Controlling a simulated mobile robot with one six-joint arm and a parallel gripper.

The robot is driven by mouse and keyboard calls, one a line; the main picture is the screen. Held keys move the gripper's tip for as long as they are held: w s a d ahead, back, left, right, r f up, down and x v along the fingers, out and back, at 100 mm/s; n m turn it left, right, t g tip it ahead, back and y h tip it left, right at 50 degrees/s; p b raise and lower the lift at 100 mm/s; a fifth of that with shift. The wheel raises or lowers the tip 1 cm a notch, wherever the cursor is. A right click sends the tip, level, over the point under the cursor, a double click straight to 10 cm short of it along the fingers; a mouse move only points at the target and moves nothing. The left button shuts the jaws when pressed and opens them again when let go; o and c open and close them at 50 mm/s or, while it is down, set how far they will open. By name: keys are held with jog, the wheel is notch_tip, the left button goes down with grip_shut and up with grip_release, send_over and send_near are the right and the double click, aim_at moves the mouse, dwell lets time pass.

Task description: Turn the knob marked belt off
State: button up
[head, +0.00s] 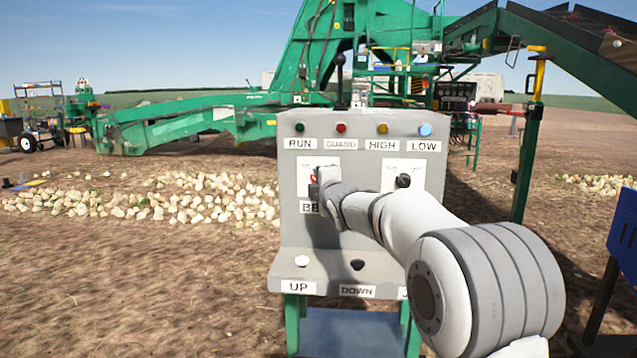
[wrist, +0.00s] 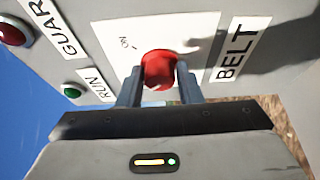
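The red belt knob (wrist: 159,70) sits on a white plate with an "ON" mark, beside the label BELT (wrist: 240,50) in the wrist view. My gripper (wrist: 159,75) has one finger on each side of the knob, and the knob fills the gap between them. Which way the knob points is hard to tell. In the head view my gripper (head: 318,182) reaches the left plate of the grey control panel (head: 290,235). It hides most of the knob and part of the BELT label (head: 307,208).
A second, dark knob (head: 403,181) sits on the right plate. Coloured lamps line the panel top, and a black-knobbed lever (head: 340,75) stands behind it. UP and DOWN buttons are on the lower ledge. A green machine (head: 190,128) and an onion heap (head: 150,197) lie behind.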

jog(key=o, duration=0.4)
jog(key=shift+c, duration=0.2)
jog(key=v, duration=0.7)
jog(key=shift+s, duration=0.4)
jog(key=shift+d, duration=0.1)
